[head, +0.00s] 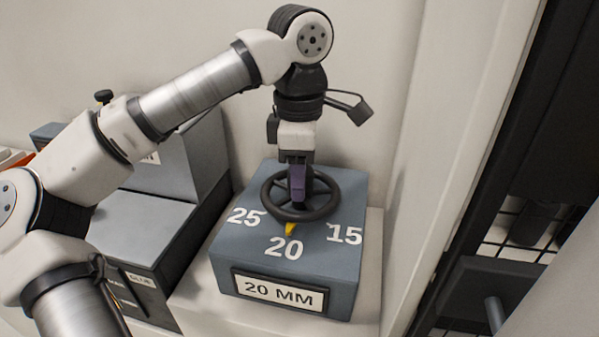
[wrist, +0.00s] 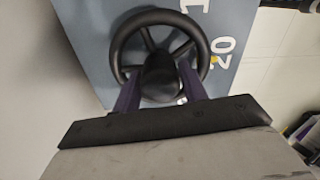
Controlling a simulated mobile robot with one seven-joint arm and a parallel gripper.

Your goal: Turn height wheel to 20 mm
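The dark height wheel (head: 325,197) sits on top of a blue-grey box (head: 235,262) marked 25, 20 and 15. Its yellow pointer (head: 290,229) points at the 20 mark (head: 284,248). The plate (head: 280,292) on the box front reads 20 MM. My gripper (head: 299,192) points straight down over the wheel's middle. In the wrist view, its two purple fingers (wrist: 160,80) stand on either side of the round black hub (wrist: 162,78), inside the wheel's rim (wrist: 117,52). I cannot tell whether the fingers touch the hub.
A grey glue unit (head: 140,225) stands left of the box, with a label on its front. A pale wall is close behind. A light upright panel (head: 465,130) rises at the right, with dark machine parts beyond it.

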